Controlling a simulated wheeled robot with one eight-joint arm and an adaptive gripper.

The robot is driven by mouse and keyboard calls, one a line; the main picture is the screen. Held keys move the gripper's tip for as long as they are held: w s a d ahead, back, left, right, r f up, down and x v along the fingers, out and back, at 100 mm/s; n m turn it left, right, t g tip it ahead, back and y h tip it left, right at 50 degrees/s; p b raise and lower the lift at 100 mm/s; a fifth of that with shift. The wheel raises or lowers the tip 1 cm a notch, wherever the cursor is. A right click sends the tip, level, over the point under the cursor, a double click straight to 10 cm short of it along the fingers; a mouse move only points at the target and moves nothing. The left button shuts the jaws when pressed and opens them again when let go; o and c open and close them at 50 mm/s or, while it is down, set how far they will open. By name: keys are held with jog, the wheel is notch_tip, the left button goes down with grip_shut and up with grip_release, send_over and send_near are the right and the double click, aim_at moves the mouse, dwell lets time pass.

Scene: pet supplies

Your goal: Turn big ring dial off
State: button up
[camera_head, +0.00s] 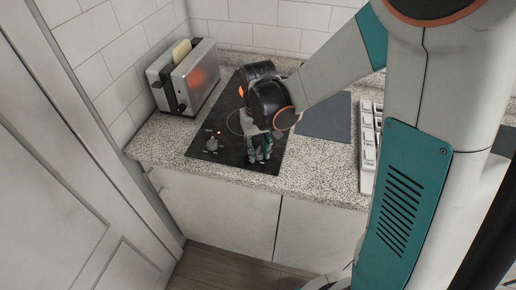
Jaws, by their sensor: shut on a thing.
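The black cooktop (232,153) is set in the speckled counter. A small grey dial (211,144) stands at its front left. My gripper (260,153) points down at the front right part of the cooktop, right of that dial. Its teal and dark fingers are shut at the cooktop surface, on what seems to be the big ring dial. The fingers hide that dial, so how it is turned cannot be told. A thin ring outline shows just behind the gripper. My wrist covers much of the back of the cooktop, where an orange glow shows at its left edge.
A silver toaster (190,82) with bread in it stands at the back left, with a reddish glow on its side. A dark grey board (325,116) lies to the right, beside a white rack-like item (367,150). The counter front is clear.

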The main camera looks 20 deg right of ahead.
aim_at(258, 150)
jog(key=shift+n, duration=1.1)
jog(key=o, duration=1.1)
jog(key=shift+c, duration=0.2)
notch_tip(258, 150, up, 12)
